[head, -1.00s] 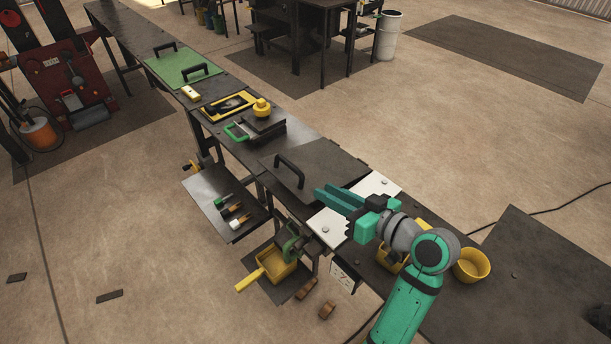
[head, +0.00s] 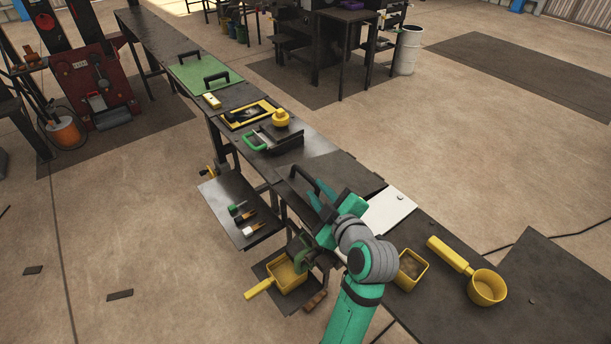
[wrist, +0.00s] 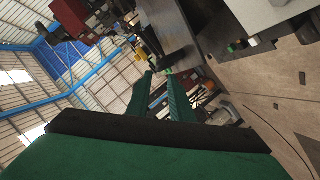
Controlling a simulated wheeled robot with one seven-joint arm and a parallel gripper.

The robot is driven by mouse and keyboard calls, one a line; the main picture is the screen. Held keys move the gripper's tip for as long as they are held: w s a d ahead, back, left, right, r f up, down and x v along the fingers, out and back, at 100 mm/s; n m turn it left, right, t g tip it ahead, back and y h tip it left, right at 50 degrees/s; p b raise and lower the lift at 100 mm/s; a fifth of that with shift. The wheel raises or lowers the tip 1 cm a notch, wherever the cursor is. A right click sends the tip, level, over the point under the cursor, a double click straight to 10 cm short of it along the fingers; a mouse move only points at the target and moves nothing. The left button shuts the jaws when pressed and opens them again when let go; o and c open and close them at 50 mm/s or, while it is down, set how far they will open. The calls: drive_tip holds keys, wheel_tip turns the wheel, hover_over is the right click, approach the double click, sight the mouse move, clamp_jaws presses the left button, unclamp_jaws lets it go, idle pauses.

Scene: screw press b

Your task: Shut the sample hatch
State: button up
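No part is plainly marked as the sample hatch. On the bench lies a yellow-framed dark rectangle (head: 240,117), with a yellow knob (head: 281,118) beside its right end. Nearer is a dark tray-like part with a green handle (head: 254,143). Nearer still, a flat dark panel (head: 345,172) carries a black bar handle (head: 303,176). My gripper (head: 318,192) is beside this handle in the head view, its fingers partly covering that area. Contact cannot be told. In the wrist view my gripper (wrist: 162,85) shows two green fingers apart with nothing between them.
A white plate (head: 392,211) lies right of my gripper. A yellow ladle-like cup (head: 486,289) and a yellow square box (head: 411,270) stand on the near bench. A lower shelf (head: 225,212) holds several small tools. A green panel (head: 205,75) lies farther back.

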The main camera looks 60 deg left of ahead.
sight(308, 179)
drive_tip(key=x, duration=0.9)
drive_tip(key=shift+a+f, duration=0.15)
drive_tip(key=shift+a, duration=0.2)
clamp_jaws()
